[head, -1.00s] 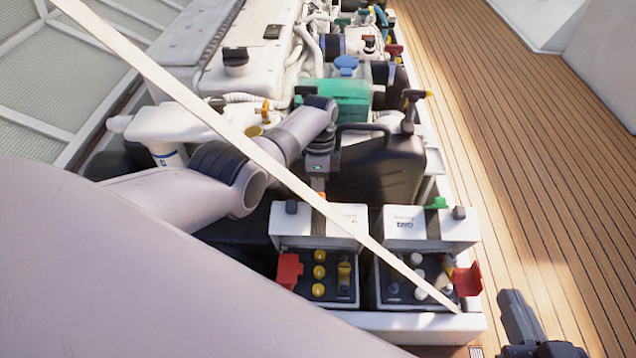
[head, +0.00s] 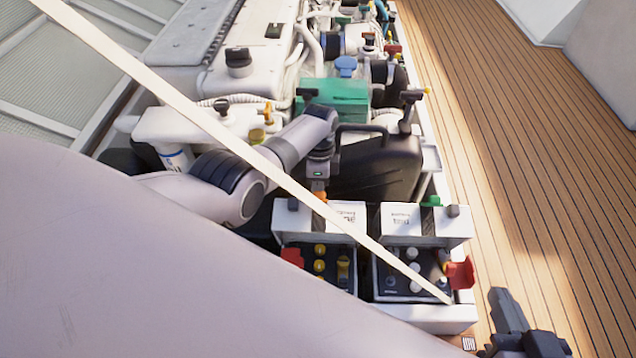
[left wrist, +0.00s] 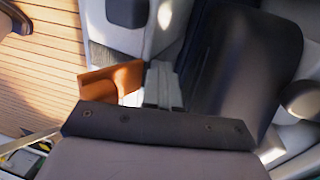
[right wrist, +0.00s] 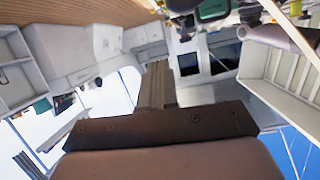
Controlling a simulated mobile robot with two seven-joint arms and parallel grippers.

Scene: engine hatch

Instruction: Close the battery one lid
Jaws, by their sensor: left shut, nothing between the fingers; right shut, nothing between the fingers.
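Two batteries sit side by side, a left one (head: 330,264) with yellow caps and a right one (head: 402,285) with white caps. The left battery's white lid (head: 342,222) and the right battery's white lid (head: 420,225) both stand raised; I cannot tell which is battery one. My left gripper (head: 318,188) is behind the left lid, beside an orange tab (head: 320,197). In the left wrist view its shut fingers (left wrist: 162,85) are close to an orange part (left wrist: 112,82); contact is unclear. My right gripper (head: 503,298) is shut and empty over the deck, its fingers also in the right wrist view (right wrist: 157,85).
A black canister (head: 375,165) stands behind the lids, with the green tank (head: 338,95) and white engine (head: 270,60) beyond. Red covers (head: 460,274) stick up by the batteries. A pale diagonal strip (head: 200,112) crosses the view. The wooden deck (head: 500,150) at right is clear.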

